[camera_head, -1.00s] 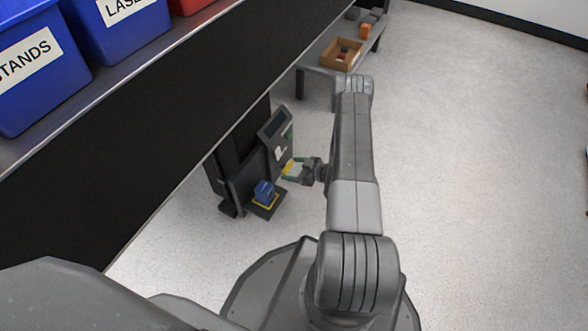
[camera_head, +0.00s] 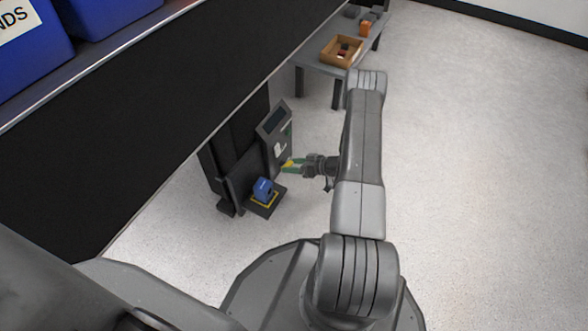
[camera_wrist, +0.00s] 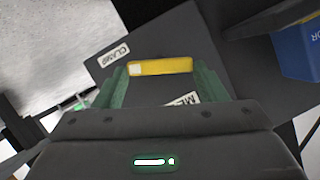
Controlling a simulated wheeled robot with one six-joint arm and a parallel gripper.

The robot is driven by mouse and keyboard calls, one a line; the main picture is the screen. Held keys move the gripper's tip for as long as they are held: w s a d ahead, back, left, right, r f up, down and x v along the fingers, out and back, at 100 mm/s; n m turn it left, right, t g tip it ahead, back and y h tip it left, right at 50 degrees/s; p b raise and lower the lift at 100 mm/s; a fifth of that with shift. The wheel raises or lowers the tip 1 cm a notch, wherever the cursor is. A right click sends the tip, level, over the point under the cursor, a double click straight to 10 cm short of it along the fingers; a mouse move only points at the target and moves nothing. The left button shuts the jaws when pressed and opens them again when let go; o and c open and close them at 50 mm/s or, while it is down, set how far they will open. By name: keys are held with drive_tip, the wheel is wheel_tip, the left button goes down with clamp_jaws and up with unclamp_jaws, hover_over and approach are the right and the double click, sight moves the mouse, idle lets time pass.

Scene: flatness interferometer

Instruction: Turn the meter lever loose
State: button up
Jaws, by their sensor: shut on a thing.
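The meter lever (camera_wrist: 160,67) is a yellow bar with a whitish left end, on a dark panel (camera_wrist: 190,40) in the wrist view. My gripper (camera_wrist: 162,76) has its two green fingers at the bar's two ends and is shut on it. A label starting "ME" (camera_wrist: 184,98) shows below the bar, partly hidden by my gripper. A "CLAMP" label (camera_wrist: 114,55) is at the upper left. In the head view my gripper (camera_head: 290,166) reaches the dark instrument (camera_head: 274,125) from the right, with a bit of yellow at its fingertips.
A blue block (camera_head: 263,189) sits on a yellow-edged dark base (camera_head: 265,207) below the panel. A black bench side (camera_head: 150,110) with blue bins (camera_head: 28,50) runs along the left. A grey table (camera_head: 318,62) with a wooden box (camera_head: 341,52) stands behind. Floor at right is clear.

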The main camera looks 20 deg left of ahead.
drive_tip(key=m, duration=0.1)
drive_tip(key=m+g, duration=0.1)
drive_tip(key=m+g+y, duration=0.1)
drive_tip(key=m, duration=0.1)
drive_tip(key=shift+w+f+b, duration=0.25)
drive_tip(key=shift+w+b, duration=0.05)
drive_tip(key=shift+b, duration=0.1)
drive_tip(key=m, duration=0.1)
drive_tip(key=m+g, duration=0.1)
drive_tip(key=shift+w+f+m+g+y, duration=0.2)
drive_tip(key=shift+m+g+y, duration=0.1)
drive_tip(key=shift+m+y, duration=0.1)
drive_tip(key=shift+f+m+g+y, duration=0.2)
drive_tip(key=shift+m+g+y, duration=0.35)
drive_tip(key=shift+m, duration=0.95)
drive_tip(key=o, duration=1)
drive_tip(key=shift+d, duration=0.1)
drive_tip(key=p+v, duration=0.2)
drive_tip(key=v, duration=1.1)
drive_tip(key=shift+d, duration=0.35)
drive_tip(key=shift+a, duration=0.1)
